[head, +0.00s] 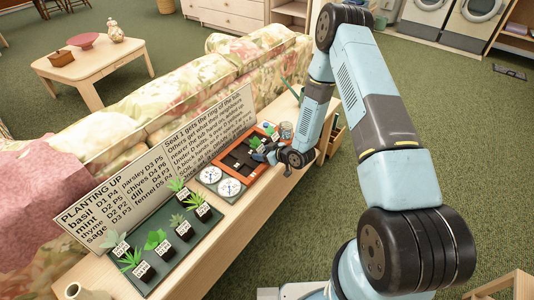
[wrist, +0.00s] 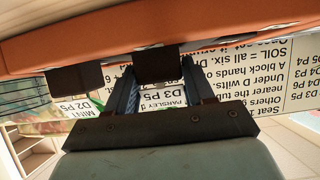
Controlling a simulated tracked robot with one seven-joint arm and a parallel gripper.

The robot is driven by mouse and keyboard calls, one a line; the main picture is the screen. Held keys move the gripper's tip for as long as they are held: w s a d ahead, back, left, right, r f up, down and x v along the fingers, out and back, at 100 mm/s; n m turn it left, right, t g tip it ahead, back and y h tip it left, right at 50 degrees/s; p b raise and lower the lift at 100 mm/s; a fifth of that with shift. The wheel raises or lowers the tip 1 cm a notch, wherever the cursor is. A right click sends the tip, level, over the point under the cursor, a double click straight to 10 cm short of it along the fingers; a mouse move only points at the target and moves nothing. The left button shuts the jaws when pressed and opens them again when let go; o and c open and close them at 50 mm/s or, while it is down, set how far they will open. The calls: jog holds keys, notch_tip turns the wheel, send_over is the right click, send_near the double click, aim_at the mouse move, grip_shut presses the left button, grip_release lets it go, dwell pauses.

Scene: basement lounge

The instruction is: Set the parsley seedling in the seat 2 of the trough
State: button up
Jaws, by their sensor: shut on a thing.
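My gripper (head: 266,154) is over the right part of the orange trough (head: 227,166) in the head view. In the wrist view its blue fingers (wrist: 160,95) are shut on the parsley seedling, whose label (wrist: 172,99) reads PARSLEY D3 P5. The seedling's dark block (wrist: 158,66) is close to the orange trough wall (wrist: 230,25). Whether it rests in a seat is unclear. The mint seedling's label (wrist: 72,106) and dark block (wrist: 75,79) show beside it. Dark seats of the trough show left of my gripper in the head view; seat numbers are not readable.
A dark tray (head: 150,284) with several labelled seedlings stands at the near left. Two white dials (head: 229,187) lie between tray and trough. A text board (head: 150,178) stands behind them, before the floral sofa (head: 150,105). A glass jar (head: 286,130) is beyond the trough.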

jog(key=o, duration=1.1)
jog(key=shift+c, duration=0.2)
